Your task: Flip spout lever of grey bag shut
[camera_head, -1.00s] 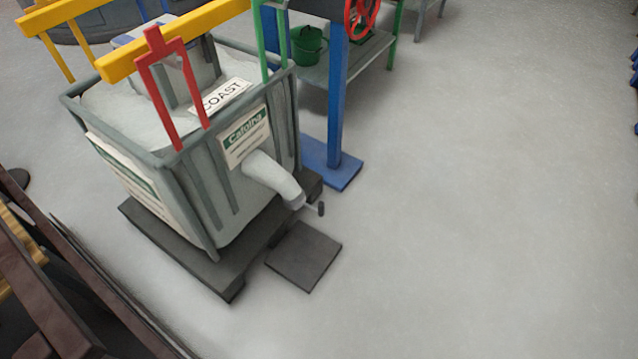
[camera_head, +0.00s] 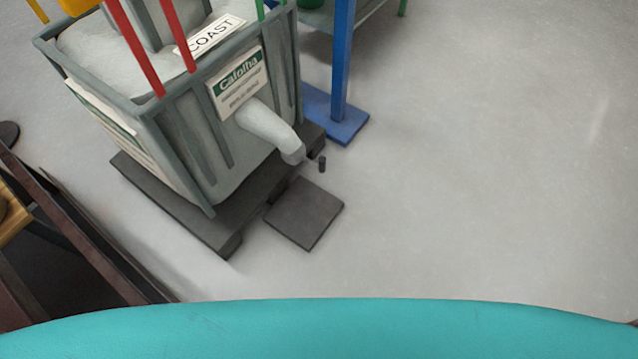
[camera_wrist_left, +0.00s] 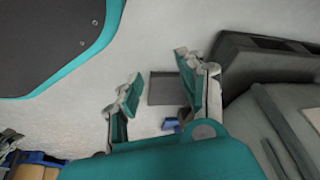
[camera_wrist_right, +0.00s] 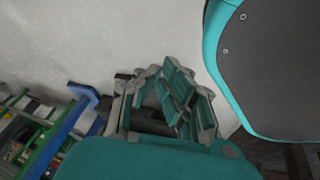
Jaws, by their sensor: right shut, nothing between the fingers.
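The grey bag (camera_head: 190,125) stands in a grey frame on a dark pallet in the head view. Its pale spout (camera_head: 268,128) bends out and down on the right side. The small dark spout lever (camera_head: 322,163) sticks out to the right of the spout's lower end. My left gripper (camera_wrist_left: 157,88) is open and empty in the left wrist view, with the floor and a dark square plate beyond it. My right gripper (camera_wrist_right: 172,90) is shut and empty in the right wrist view. Neither gripper shows in the head view, and neither touches the lever.
A dark square plate (camera_head: 305,213) lies on the floor below the spout. A blue post with a blue foot (camera_head: 338,120) stands behind the bag. Brown beams (camera_head: 75,230) are at the left. The floor to the right is clear.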

